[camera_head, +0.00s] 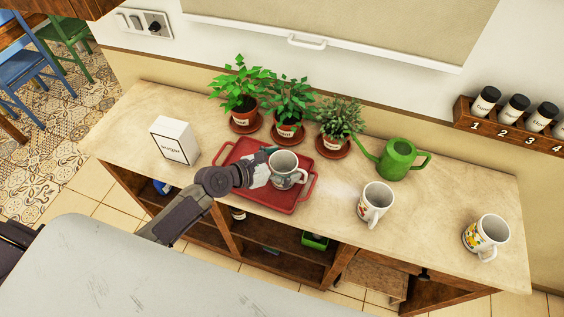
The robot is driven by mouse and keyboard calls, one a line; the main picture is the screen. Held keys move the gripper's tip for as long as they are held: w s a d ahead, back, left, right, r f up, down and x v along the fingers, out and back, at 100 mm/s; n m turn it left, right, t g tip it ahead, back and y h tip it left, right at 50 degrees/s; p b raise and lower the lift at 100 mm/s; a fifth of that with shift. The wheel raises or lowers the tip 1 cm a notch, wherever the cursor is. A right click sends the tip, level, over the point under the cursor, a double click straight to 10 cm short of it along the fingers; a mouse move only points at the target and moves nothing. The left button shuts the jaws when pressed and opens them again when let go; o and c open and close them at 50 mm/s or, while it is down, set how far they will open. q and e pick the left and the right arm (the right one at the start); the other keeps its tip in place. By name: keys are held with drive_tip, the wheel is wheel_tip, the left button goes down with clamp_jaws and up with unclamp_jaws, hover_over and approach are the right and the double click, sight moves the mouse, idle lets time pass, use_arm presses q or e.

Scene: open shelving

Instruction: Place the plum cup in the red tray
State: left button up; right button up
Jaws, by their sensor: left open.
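A white cup with a dark print (287,168), likely the plum cup though its print is too small to read, stands upright in the red tray (278,202) on the counter. The tray has raised rims and a handle at each end. My left gripper (265,167) is open at the cup's left side, its fingers close to the cup wall; I cannot tell whether they touch it. The gripper and arm hide part of the tray's left half. My right gripper is not in view.
Two other printed cups (375,203) (486,236) stand to the right on the counter (430,215). Potted plants (287,103) stand behind the tray, a green watering can (398,160) to its right. A white sugar box (174,140) is on the left. Spice jars (513,108) sit in a wall rack.

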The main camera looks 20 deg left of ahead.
use_arm(q)
drive_tip(key=b+v, duration=0.1)
drive_tip(key=v, duration=1.1)
drive_tip(key=shift+r, duration=0.2)
